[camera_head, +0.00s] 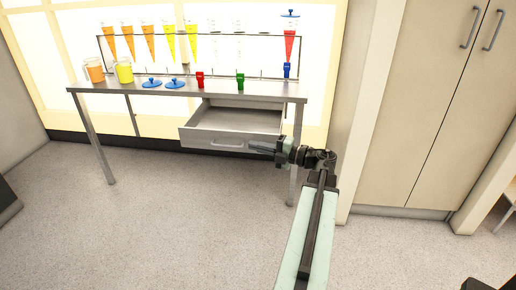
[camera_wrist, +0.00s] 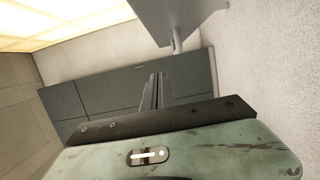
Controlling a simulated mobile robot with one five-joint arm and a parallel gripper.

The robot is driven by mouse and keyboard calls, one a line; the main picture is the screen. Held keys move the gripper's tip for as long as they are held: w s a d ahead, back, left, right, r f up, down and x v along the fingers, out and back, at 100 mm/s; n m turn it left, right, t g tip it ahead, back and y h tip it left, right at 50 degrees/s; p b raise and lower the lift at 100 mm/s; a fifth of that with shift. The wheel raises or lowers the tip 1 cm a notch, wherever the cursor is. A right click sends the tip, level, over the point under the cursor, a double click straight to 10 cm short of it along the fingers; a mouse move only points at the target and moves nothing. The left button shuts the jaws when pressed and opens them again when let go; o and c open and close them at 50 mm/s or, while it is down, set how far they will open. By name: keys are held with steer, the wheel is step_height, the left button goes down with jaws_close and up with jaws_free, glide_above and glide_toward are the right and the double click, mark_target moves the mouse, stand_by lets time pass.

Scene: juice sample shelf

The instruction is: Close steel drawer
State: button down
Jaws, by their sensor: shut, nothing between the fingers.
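The steel drawer (camera_head: 231,143) hangs under the right part of the steel table (camera_head: 190,90) in the head view. It is pulled out toward me, its inside shows empty, and a bar handle is on its front. My gripper (camera_head: 251,146) is shut and empty, at the right end of the drawer front, pointing left. Whether it touches the front cannot be told. In the wrist view my gripper (camera_wrist: 157,76) shows shut fingers. A grey steel piece (camera_wrist: 180,15) fills the top there, probably the drawer or table.
On the table stand an orange juice jug (camera_head: 95,72), a yellow jug (camera_head: 124,71), blue lids (camera_head: 174,84), a red clamp (camera_head: 200,80) and a green clamp (camera_head: 240,82). A rack (camera_head: 105,55) holds cones behind. A beige cabinet (camera_head: 420,100) stands right. The floor in front is clear.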

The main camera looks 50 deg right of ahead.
mark_target(243, 145)
steer(key=w, duration=0.2)
steer(key=w+d, duration=0.1)
steer(key=w, duration=0.5)
steer(key=shift+d, duration=0.25)
